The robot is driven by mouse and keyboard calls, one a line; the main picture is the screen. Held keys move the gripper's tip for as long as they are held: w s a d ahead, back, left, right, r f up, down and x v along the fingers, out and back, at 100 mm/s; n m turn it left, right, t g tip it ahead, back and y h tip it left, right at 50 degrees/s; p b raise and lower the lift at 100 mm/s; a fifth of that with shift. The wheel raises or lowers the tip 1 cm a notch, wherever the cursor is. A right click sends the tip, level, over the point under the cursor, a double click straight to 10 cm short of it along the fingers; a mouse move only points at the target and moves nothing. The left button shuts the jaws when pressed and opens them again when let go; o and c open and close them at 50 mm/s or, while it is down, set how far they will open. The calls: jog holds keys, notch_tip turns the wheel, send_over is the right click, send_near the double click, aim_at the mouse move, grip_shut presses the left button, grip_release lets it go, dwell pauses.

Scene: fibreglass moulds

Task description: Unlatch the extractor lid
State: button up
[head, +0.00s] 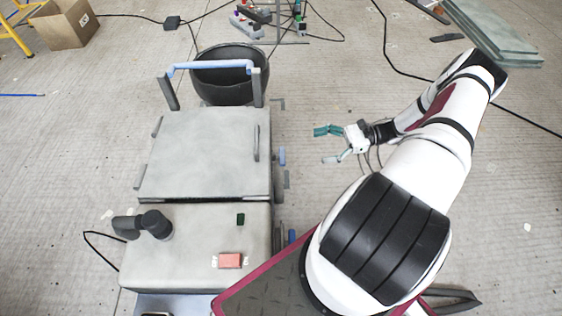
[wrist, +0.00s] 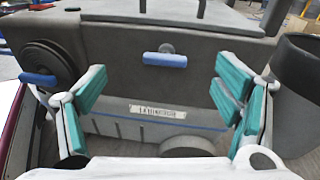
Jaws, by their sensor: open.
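The extractor is a grey box (head: 195,250) on the left in the head view, with a flat square lid (head: 205,150) lying closed on its far part. In the wrist view the lid (wrist: 205,14) shows as a strip along the top. A blue-tipped latch (wrist: 165,59) sticks out of the side wall below the lid edge; its blue end (head: 282,156) also shows in the head view. My gripper (head: 328,145) is open and empty, to the right of the extractor and apart from it. Its teal fingers (wrist: 160,105) frame the side wall, with the latch above and between them.
A second blue handle (wrist: 38,79) sits by a round dark fitting on the left in the wrist view. A black tub (head: 232,78) stands behind the extractor, under a blue push bar (head: 212,65). Green slabs (head: 495,35) lie at the far right. Floor around my gripper is clear.

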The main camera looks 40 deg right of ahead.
aim_at(282, 155)
notch_tip(282, 155, down, 5)
jog(key=m+t+b, duration=0.1)
jog(key=m+t, duration=0.1)
jog(key=x, duration=0.4)
jog(key=b+x, duration=0.1)
jog(key=x, duration=0.8)
jog(key=shift+s+a+r, duration=0.1)
jog(key=shift+r, duration=0.15)
jog(key=c, duration=1.2)
